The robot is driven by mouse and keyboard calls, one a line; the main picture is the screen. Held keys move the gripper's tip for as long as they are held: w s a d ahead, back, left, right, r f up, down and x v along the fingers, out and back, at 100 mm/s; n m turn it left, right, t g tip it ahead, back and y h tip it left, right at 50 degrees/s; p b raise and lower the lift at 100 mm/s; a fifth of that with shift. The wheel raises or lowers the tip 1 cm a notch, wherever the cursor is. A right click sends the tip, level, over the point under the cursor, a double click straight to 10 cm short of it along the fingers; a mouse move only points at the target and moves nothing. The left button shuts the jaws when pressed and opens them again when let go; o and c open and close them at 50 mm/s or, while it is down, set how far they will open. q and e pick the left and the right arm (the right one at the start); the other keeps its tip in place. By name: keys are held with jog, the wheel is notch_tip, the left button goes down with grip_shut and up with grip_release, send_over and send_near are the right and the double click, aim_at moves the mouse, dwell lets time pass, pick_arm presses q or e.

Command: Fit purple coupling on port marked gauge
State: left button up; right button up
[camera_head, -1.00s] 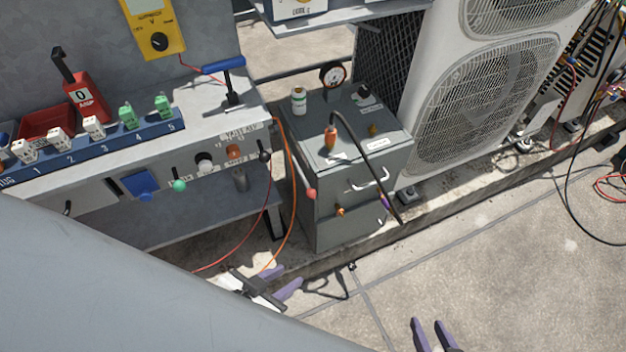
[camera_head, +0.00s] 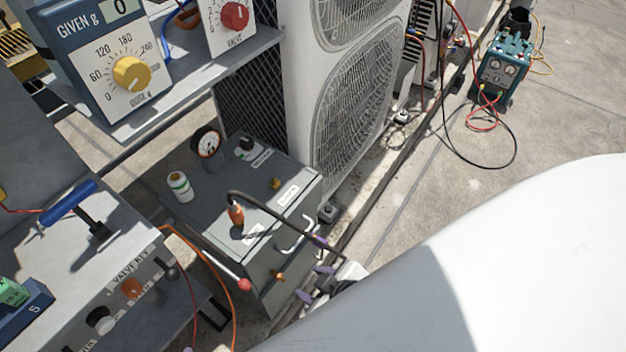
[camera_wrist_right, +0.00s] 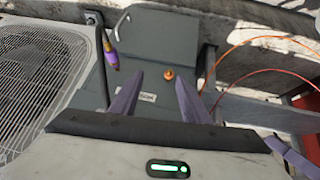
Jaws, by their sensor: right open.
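The purple coupling (camera_head: 320,241) is at the hanging end of a black hose, in front of the grey cabinet (camera_head: 205,215). In the right wrist view the coupling (camera_wrist_right: 111,57) has a yellow end and lies left of and beyond the fingertips. My right gripper (camera_head: 313,283) is open and empty, just below the coupling in the head view; it also shows in the wrist view (camera_wrist_right: 158,92). A purple finger at the wrist view's lower right appears to be my left gripper (camera_wrist_right: 290,155). I cannot read which port is marked gauge; a brass fitting (camera_head: 276,184) stands by a label.
The cabinet top carries a dial gauge (camera_head: 207,142), a white and green canister (camera_head: 179,186) and an orange hose fitting (camera_head: 236,215). A handle (camera_head: 297,238) and an orange knob (camera_head: 278,276) project from its front. A fan unit (camera_head: 350,130) stands close behind.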

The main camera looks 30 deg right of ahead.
jog(key=w+d+n+h, duration=0.1)
jog(key=w+d+h, duration=0.1)
jog(key=h+b, duration=0.2)
jog(key=h, duration=0.1)
send_near(321, 244)
jog(key=shift+n, duration=0.3)
jog(key=b+x, duration=0.2)
jog(key=x, duration=0.5)
jog(key=shift+w+d+f, duration=0.1)
jog(key=shift+w+f, duration=0.1)
pick_arm(q)
jog(key=shift+s+d+f, duration=0.1)
jog(key=shift+s+f, duration=0.15)
jog(key=shift+f, duration=0.35)
jog(key=shift+s+d+f, duration=0.1)
jog(key=shift+s+f, duration=0.1)
jog(key=shift+f, duration=0.35)
jog(key=shift+s+f, duration=0.25)
jog(key=shift+f, duration=0.35)
pick_arm(e)
jog(key=shift+w+d+f, duration=0.15)
jog(key=shift+w+f, duration=0.2)
jog(key=shift+f, duration=0.15)
pick_arm(q)
jog(key=shift+s, duration=0.15)
pick_arm(e)
jog(key=shift+c, duration=0.4)
